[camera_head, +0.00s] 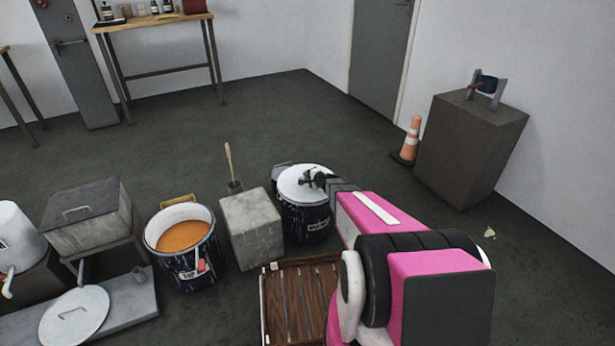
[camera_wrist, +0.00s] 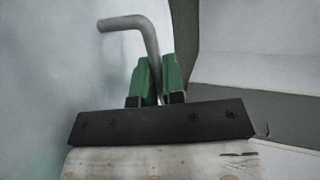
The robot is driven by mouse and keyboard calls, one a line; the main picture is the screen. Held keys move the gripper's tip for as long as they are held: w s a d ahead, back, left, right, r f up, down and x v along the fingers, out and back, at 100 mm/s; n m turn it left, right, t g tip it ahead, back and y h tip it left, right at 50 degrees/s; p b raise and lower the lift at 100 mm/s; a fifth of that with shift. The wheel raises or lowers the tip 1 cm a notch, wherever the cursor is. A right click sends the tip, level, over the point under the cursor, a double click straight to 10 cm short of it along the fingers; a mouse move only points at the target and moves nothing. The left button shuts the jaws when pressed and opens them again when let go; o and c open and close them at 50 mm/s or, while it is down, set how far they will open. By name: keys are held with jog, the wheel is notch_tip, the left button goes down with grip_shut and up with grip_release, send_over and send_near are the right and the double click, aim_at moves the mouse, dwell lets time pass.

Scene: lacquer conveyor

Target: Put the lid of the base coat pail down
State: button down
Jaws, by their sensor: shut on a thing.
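The white round lid (camera_head: 296,186) is at the top of a dark blue pail (camera_head: 306,222), right of the grey block. I cannot tell whether it rests on the rim or hangs just above it. The pail's label is too small to read surely. My gripper (camera_head: 312,177) is at the lid's handle. In the wrist view its green fingers (camera_wrist: 158,75) are shut on the bent grey handle (camera_wrist: 150,40), with the pale lid surface (camera_wrist: 50,70) beside them. My arm hides part of the pail's right side.
An open pail (camera_head: 185,268) of orange liquid stands left of a concrete block (camera_head: 251,226). Another white lid (camera_head: 74,316) lies on a grey slab (camera_head: 128,308). A wooden slatted pallet (camera_head: 298,290) lies in front. A cone (camera_head: 410,140) and plinth (camera_head: 470,145) stand right; the floor behind is clear.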

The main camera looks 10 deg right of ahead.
jog(key=shift+f, duration=0.3)
jog(key=c, duration=1.1)
grip_release()
jog(key=shift+s, duration=0.15)
